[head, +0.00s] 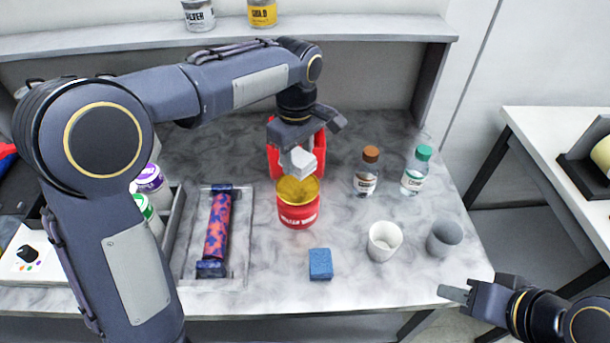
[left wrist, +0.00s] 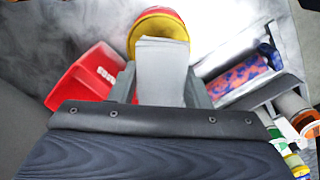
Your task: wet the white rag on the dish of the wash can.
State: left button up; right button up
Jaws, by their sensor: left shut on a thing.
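My left gripper (head: 301,150) is shut on the white rag (head: 304,163) and holds it over the red wash can (head: 299,216). The can has a round yellow dish (head: 298,190) on top. In the head view the rag is just above the dish's back edge, and I cannot tell whether they touch. In the left wrist view the folded rag (left wrist: 161,75) sticks out between the fingers and overlaps the near part of the dish (left wrist: 157,24). My right gripper (head: 470,290) is at the table's front right, away from the can; its jaw gap is unclear.
A red box (head: 275,163) stands behind the can, partly hidden by my left gripper. A blue sponge (head: 320,264), two cups (head: 384,241) (head: 444,238) and two bottles (head: 367,171) (head: 416,170) stand to the right. A tray with a patterned roller (head: 217,226) lies left.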

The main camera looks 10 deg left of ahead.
aim_at(298, 187)
pick_arm(q)
jog(key=shift+w+f, duration=0.1)
jog(key=shift+w, duration=0.1)
notch_tip(298, 187, down, 6)
jog(key=b, duration=0.5)
jog(key=shift+s, duration=0.1)
jog(key=shift+f+b, duration=0.9)
jog(key=shift+f, duration=0.1)
dwell(1.4)
dwell(0.7)
notch_tip(298, 187, up, 7)
jog(key=p, duration=0.6)
jog(key=shift+r+p, duration=0.1)
jog(key=shift+p, duration=0.25)
dwell(0.4)
